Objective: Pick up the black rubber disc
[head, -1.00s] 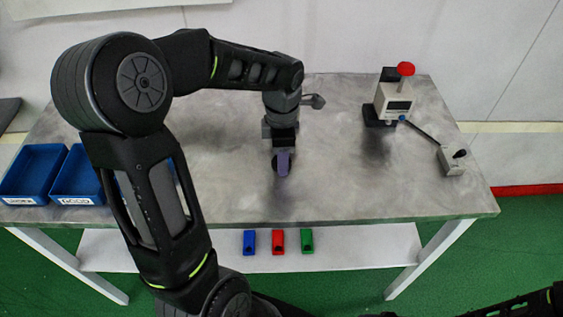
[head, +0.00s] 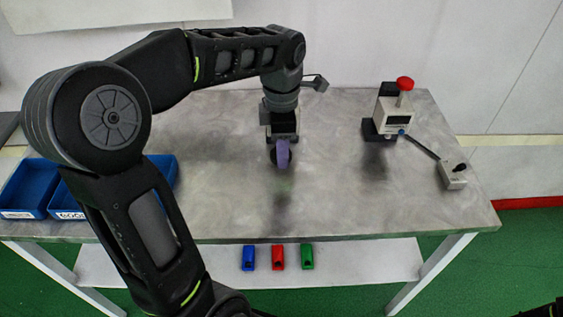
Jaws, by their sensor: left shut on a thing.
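My left gripper (head: 282,146) points down above the middle of the grey table (head: 330,205) in the head view. It is shut on the black rubber disc (head: 272,154), whose dark edge shows beside the purple fingertip. Most of the disc is hidden by the fingers. A shadow lies on the table below, and the gripper appears clear of the surface. My right gripper is out of view; only a bit of dark arm shows at the bottom right corner.
Blue bins (head: 28,188) stand at the table's left, partly behind my left arm. Blue, red and green items (head: 278,257) lie on the lower shelf. The table's front middle is clear.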

